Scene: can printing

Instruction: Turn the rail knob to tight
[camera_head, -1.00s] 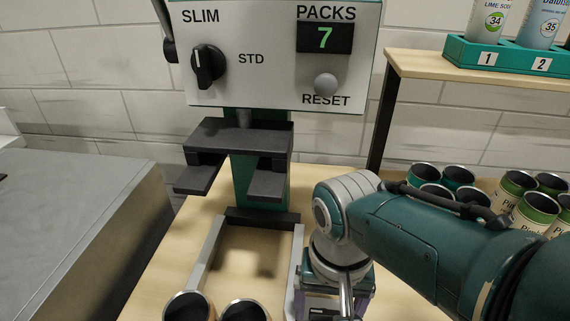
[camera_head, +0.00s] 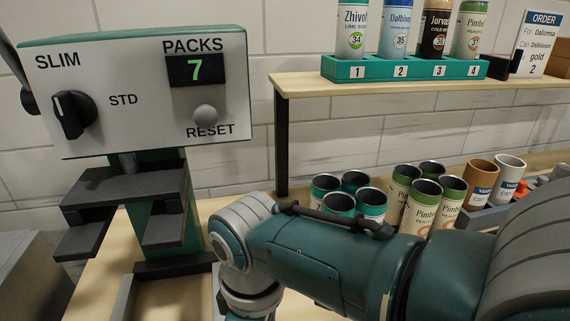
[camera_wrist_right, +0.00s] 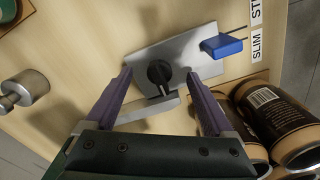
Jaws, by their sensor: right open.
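In the right wrist view a round black knob (camera_wrist_right: 160,74) with a pointer sits on a silver metal plate (camera_wrist_right: 203,52) on the wooden surface. My right gripper (camera_wrist_right: 159,80) is open, with its purple fingers on either side of the knob and apart from it. A grey bar (camera_wrist_right: 148,109) lies just below the knob. A blue tab (camera_wrist_right: 221,46) is beside the plate, near SLIM and STD labels (camera_wrist_right: 257,44). In the head view my right arm hides this area, and my left gripper does not show.
The wrist view also shows dark cans (camera_wrist_right: 277,118) at lower right and a metal cylinder (camera_wrist_right: 29,88) at left. The head view shows a SLIM/STD machine (camera_head: 150,105) reading 7, several open cans (camera_head: 340,203), and a shelf (camera_head: 300,84) with a numbered teal rack (camera_head: 445,69).

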